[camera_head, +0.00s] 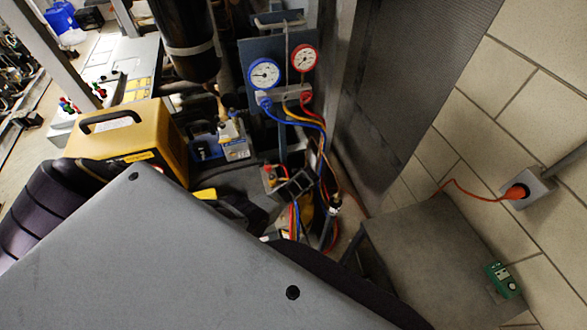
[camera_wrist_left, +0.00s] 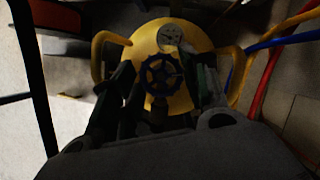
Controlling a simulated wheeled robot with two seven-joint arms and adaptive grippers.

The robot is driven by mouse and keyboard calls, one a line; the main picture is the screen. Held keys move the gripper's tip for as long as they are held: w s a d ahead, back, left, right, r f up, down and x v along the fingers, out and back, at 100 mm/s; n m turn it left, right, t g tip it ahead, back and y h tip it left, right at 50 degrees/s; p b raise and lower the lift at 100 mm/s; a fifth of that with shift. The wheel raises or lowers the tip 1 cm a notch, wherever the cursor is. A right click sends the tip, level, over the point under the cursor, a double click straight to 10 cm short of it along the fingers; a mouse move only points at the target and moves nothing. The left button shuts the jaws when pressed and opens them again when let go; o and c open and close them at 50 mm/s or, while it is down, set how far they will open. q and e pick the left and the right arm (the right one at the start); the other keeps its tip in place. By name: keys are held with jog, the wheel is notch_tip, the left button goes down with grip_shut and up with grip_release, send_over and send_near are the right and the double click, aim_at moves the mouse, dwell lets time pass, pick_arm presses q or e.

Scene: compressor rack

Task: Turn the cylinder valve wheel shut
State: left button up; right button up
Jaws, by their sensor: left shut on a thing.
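The valve wheel (camera_wrist_left: 154,66) is dark blue with spokes and shows in the left wrist view, above the yellow top of the cylinder (camera_wrist_left: 205,62). My left gripper (camera_wrist_left: 163,80) has its two dark fingers on either side of the wheel and is shut on it. A small round gauge (camera_wrist_left: 169,35) sits just behind the wheel. In the head view, a large grey link of my own arm covers the lower left, and I cannot make out the wheel or the left fingertips there. My right gripper is not in view.
Blue and red gauges (camera_head: 264,75) with coloured hoses hang behind the work area. A yellow case (camera_head: 125,140) with a black handle stands left. A grey box (camera_head: 425,250) with a green device (camera_head: 502,281) stands right, by the tiled wall. Hoses also run close right in the wrist view.

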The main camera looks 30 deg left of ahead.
pick_arm(q)
jog(key=o, duration=1)
jog(key=shift+d+r, duration=0.15)
jog(key=shift+r, duration=0.1)
jog(key=shift+v, duration=5.7)
